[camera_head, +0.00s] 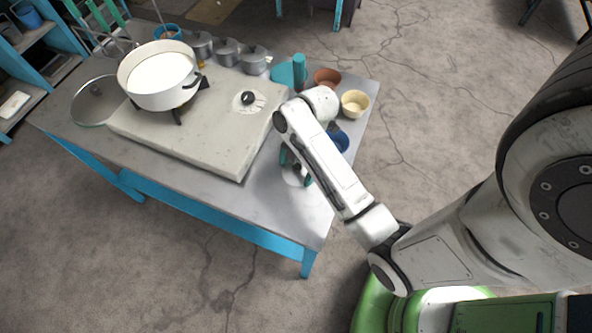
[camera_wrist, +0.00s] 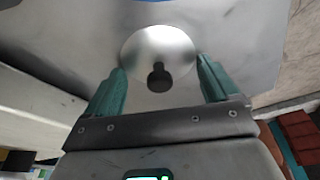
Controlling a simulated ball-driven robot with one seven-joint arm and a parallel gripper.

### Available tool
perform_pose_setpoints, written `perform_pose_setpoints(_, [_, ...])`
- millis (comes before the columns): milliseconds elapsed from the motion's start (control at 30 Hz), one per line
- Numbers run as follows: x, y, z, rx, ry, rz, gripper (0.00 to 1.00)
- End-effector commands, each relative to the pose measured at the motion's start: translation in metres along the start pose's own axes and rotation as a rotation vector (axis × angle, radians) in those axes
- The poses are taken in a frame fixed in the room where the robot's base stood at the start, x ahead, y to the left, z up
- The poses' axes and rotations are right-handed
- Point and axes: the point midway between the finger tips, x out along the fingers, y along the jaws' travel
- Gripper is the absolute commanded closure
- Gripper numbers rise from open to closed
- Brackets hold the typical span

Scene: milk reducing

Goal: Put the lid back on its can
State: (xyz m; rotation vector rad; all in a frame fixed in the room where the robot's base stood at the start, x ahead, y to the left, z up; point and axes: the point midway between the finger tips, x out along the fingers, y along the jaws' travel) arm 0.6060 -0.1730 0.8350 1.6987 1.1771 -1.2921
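A round, shiny metal lid (camera_wrist: 160,45) with a black knob (camera_wrist: 159,77) lies flat on the grey table top. In the head view the lid (camera_head: 293,180) is at the table's near right part, partly hidden by my gripper. My gripper (camera_wrist: 160,66) is open, with one green finger on each side of the knob and nothing held. In the head view my gripper (camera_head: 297,170) is low over the table. Several metal cans (camera_head: 228,51) stand in a row behind the stove slab; I cannot tell which belongs to the lid.
A white pot (camera_head: 160,82) of white liquid stands on the slab (camera_head: 205,128), with a glass lid (camera_head: 97,102) to its left. A teal vessel (camera_head: 287,73), a brown bowl (camera_head: 327,76), a cream bowl (camera_head: 355,104) and a blue bowl (camera_head: 340,140) surround my arm's far end.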

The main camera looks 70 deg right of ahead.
Motion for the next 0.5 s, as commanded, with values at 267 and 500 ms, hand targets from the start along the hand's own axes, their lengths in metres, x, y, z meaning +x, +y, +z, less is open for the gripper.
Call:
perform_pose_setpoints(267, [0.0004, -0.0001, -0.0001, 0.0, 0.0, -0.001, 0.39])
perform_pose_setpoints(500, [0.0016, -0.0005, -0.0001, 0.0, 0.001, -0.002, 0.59])
